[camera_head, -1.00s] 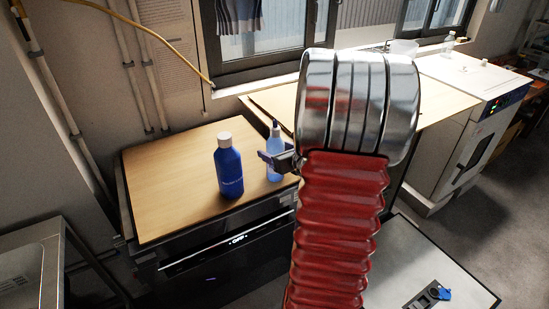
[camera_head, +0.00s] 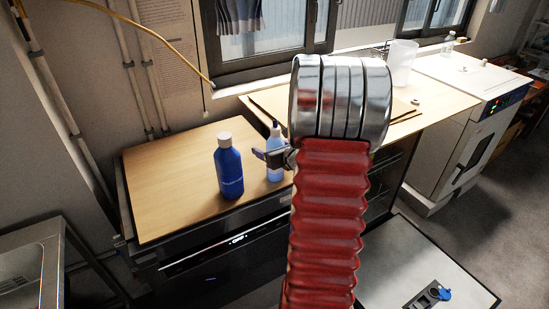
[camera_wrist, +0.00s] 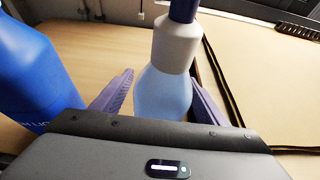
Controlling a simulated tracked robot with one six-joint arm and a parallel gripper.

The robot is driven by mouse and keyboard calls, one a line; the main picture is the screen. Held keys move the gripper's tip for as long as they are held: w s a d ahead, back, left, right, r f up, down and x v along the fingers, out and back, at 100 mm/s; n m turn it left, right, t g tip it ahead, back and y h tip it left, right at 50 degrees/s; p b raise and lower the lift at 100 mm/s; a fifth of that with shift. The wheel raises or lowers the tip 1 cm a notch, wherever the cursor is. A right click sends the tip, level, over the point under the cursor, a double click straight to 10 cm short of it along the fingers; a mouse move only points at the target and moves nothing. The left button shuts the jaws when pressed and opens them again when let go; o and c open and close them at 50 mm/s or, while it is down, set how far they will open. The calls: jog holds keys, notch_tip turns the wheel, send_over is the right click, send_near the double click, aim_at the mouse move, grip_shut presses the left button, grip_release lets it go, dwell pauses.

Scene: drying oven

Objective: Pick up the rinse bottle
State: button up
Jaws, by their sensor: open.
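The rinse bottle (camera_head: 275,168) is light blue with a pale collar and a dark blue tip. It stands upright on the wooden top of the oven. My gripper (camera_head: 268,158) is open beside it, partly covering it in the head view. In the wrist view the rinse bottle (camera_wrist: 165,92) stands between the two purple fingers of my gripper (camera_wrist: 163,95), with the fingers on either side of its body. Its lower part is hidden behind the gripper's housing. I cannot tell whether a finger touches it.
A larger dark blue bottle with a white cap (camera_head: 229,170) stands just left of the rinse bottle, close to the left finger in the wrist view (camera_wrist: 30,75). The wooden top (camera_head: 165,185) is clear at left. A translucent beaker (camera_head: 401,62) stands on the worktop at right.

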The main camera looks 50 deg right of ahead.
jog(key=shift+c, duration=0.4)
jog(key=c, duration=1.4)
jog(key=shift+o, duration=0.2)
jog(key=shift+r, duration=0.1)
notch_tip(320, 180, up, 10)
jog(key=shift+s, duration=0.1)
dwell(0.4)
